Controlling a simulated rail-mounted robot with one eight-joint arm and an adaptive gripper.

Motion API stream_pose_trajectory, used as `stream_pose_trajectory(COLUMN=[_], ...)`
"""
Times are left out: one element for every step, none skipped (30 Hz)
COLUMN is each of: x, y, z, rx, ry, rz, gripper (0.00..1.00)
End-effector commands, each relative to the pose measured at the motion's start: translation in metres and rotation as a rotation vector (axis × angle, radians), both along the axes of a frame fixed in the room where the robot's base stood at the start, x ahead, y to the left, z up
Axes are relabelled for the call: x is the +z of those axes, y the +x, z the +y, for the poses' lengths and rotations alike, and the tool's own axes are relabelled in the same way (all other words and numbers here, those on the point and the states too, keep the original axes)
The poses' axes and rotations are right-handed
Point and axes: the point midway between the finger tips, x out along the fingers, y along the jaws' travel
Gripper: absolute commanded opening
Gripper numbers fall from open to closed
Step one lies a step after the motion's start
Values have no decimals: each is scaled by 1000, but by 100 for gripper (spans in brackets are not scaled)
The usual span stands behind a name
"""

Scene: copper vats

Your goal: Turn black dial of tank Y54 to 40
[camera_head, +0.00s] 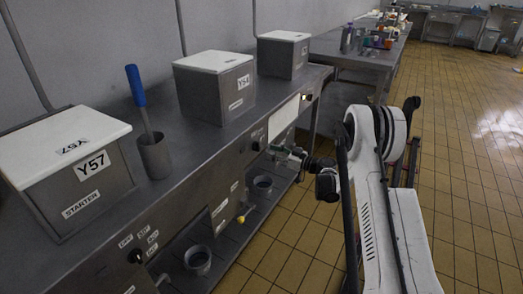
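Tank Y54 (190,88) is a grey metal box with a white lid, standing on the steel counter in the middle of the left side; its label reads Y54. A small black dial (256,146) shows on the counter's front panel below and right of this tank; its setting is too small to read. My gripper (281,153) is at the end of my white arm, close to the front panel just right of this dial. Whether it touches anything cannot be told. Its fingers are small and dark, so their opening is unclear.
Tank Y57 (100,148) stands nearest on the counter, with another black dial (136,256) below it. A metal cup (154,160) holds a blue-handled tool (136,86). A third tank (273,58) stands farther back. Buckets (197,262) sit under the counter. The tiled floor (462,150) at right is clear.

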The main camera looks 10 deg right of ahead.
Motion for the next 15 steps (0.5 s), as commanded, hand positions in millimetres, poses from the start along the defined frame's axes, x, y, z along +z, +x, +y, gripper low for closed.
stream_pose_trajectory(x=[-1, -1, -1, -1, -1, -1, -1, -1, -1, -1, 0, 0, 0, 0, 0], y=[6, 10, 14, 17, 20, 24, 26, 28, 31, 32, 33, 35, 35, 36, 36], z=[8, 11, 16, 20, 23, 26, 28, 30, 33, 34, 36, 37, 38, 39, 39], rx=[3, 2, 2, 2, 2, 2, 1, 1, 0, 1, 1, 1, 1, 1, 0], ry=[0, 0, 0, 0, 0, 0, 0, 0, 0, 0, 0, 0, 0, 0, 0], rz=[0, 0, 0, 0, 0, 0, 0, 0, 0, 0, 0, 0, 0, 0, 0], gripper=[30, 30, 30, 30, 30, 30, 30, 30, 30, 30, 30, 30, 30, 30, 30])
